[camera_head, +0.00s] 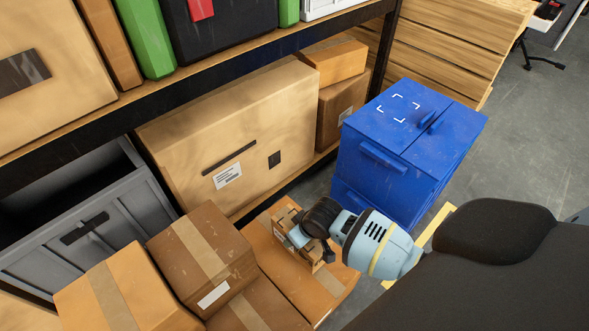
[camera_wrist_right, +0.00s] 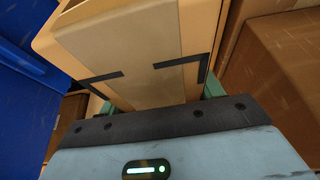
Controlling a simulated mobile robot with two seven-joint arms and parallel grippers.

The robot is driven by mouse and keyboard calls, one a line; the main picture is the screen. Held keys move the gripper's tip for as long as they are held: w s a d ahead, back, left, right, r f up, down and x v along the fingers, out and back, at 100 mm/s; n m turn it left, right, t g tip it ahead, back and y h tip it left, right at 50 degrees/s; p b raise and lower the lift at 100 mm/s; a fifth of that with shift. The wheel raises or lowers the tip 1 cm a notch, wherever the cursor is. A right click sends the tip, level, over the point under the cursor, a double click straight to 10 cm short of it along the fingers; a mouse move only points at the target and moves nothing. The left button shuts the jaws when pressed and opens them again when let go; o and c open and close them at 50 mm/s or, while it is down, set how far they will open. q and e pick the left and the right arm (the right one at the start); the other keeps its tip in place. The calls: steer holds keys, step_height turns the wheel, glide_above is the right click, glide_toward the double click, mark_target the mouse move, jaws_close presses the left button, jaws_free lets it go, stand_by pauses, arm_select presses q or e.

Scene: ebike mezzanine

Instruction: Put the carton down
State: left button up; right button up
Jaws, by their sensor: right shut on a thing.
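My right gripper (camera_head: 306,243) reaches in from the right in the head view and is shut on a small tan carton (camera_head: 284,217). In the right wrist view the carton (camera_wrist_right: 120,45) sits between the gripper's fingers (camera_wrist_right: 158,98), with a paler band and dark corner marks on its face. In the head view it appears over a larger flat orange-brown carton (camera_head: 328,284); I cannot tell whether the two touch. Part of the held carton is hidden by the gripper. White corner marks (camera_head: 399,108) frame a patch on top of the blue cabinet (camera_head: 378,128). My left gripper is not in view.
Several taped cartons, including a brown one (camera_head: 203,258) and an orange one (camera_head: 125,290), are stacked at the lower left. A shelf rack (camera_head: 290,42) holds a large carton (camera_head: 240,130) and a grey bin (camera_head: 100,225). Grey floor (camera_head: 530,130) is open at the right.

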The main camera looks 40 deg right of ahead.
steer(key=shift+w+a+r, duration=0.1)
steer(key=shift+w, duration=0.2)
steer(key=shift+w+a, duration=0.1)
steer(key=shift+w, duration=0.15)
step_height(320, 180, down, 4)
steer(key=shift+r+b, duration=0.1)
steer(key=shift+b, duration=1.15)
steer(key=shift+w+r, duration=0.1)
steer(key=shift+r, duration=0.05)
steer(key=o, duration=1)
steer(key=shift+f, duration=0.3)
steer(key=o, duration=0.4)
steer(key=shift+o, duration=0.2)
